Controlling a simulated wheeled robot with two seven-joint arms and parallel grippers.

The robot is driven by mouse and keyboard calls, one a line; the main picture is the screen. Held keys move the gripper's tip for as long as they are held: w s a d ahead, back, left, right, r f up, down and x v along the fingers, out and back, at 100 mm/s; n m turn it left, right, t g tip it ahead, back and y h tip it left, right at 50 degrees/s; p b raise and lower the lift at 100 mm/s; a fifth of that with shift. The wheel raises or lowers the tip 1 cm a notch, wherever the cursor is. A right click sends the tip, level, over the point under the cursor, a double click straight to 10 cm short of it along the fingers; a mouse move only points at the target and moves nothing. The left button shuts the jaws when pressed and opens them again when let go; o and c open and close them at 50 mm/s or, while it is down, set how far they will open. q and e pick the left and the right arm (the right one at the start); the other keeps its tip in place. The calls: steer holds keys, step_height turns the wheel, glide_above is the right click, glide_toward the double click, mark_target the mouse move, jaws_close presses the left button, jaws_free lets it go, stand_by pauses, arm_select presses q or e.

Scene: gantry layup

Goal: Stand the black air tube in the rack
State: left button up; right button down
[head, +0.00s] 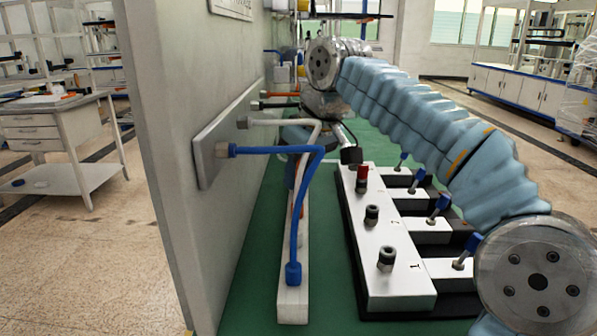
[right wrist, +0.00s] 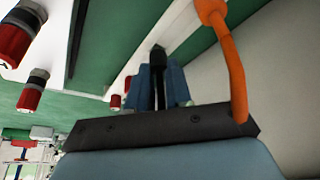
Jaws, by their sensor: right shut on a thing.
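The black air tube (right wrist: 158,62) shows in the right wrist view, held upright in the picture between the blue fingers of my right gripper (right wrist: 160,88). Its black end lies over or against the white rack strip (right wrist: 178,22); I cannot tell whether it is seated. My left gripper is not in view.
An orange tube (right wrist: 235,70) hangs close beside my right gripper. A white tube (head: 285,123) leaves the wall plate (head: 207,168) behind the blue one. A white block (head: 392,262) with upright fittings stands right of the rack, with blue-handled parts (head: 439,205) beyond it.

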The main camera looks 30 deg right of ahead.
steer(key=shift+f, duration=0.3)
steer(key=c, duration=1)
jaws_free()
steer(key=shift+o, duration=0.2)
steer(key=p+v, duration=0.3)
steer(key=v, duration=1)
steer(key=shift+s+r, duration=0.2)
steer(key=shift+r, duration=0.1)
steer(key=shift+d, duration=0.1)
